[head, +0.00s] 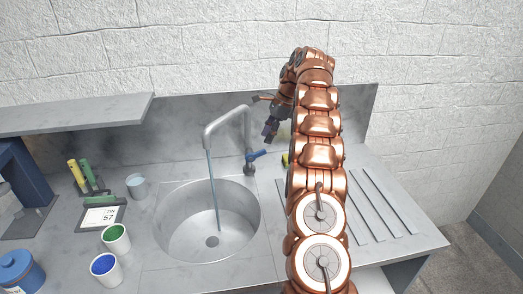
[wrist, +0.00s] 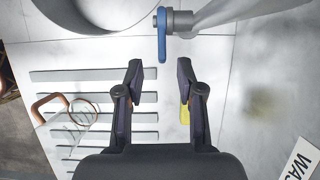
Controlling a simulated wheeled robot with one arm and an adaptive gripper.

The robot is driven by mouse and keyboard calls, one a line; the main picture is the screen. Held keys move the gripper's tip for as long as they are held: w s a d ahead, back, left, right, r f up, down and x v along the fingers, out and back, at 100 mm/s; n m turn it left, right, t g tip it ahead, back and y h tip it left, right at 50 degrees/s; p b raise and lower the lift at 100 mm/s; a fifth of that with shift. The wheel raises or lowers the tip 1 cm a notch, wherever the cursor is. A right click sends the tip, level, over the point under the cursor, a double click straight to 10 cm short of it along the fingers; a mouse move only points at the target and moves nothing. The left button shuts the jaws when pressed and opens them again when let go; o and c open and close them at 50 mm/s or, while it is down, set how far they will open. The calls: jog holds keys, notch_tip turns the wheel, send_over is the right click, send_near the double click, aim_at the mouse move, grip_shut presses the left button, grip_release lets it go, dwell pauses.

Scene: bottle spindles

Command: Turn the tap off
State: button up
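The grey metal tap (head: 230,120) arches over the round sink, and a thin stream of water (head: 213,185) runs from its spout into the basin. Its blue lever (head: 257,155) sticks out to the right from the tap's base. The blue lever also shows at the top of the wrist view (wrist: 162,34), attached to the grey tap body (wrist: 182,21). My gripper (wrist: 160,68) is open and empty, with its fingertips apart on either side of the lever's line and short of it in the picture. In the head view, my gripper (head: 269,130) hangs just above and right of the lever.
The sink basin (head: 180,225) lies left of the tap, with a grooved drainboard (head: 375,205) to the right. A yellow object (wrist: 185,114) is partly hidden behind my right finger. Green and blue cups (head: 116,240), a small grey cup (head: 137,187) and a shelf (head: 70,113) are at left.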

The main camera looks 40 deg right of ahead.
aim_at(262, 150)
jog(key=shift+d+b+x, duration=0.15)
jog(key=shift+b+x, duration=0.1)
jog(key=shift+x, duration=0.45)
jog(key=shift+d+b+x, duration=0.15)
jog(key=shift+b+x, duration=0.1)
jog(key=shift+x, duration=0.5)
jog(key=shift+p+x, duration=0.8)
jog(key=shift+x, duration=1.8)
jog(key=shift+d, duration=0.1)
grip_shut()
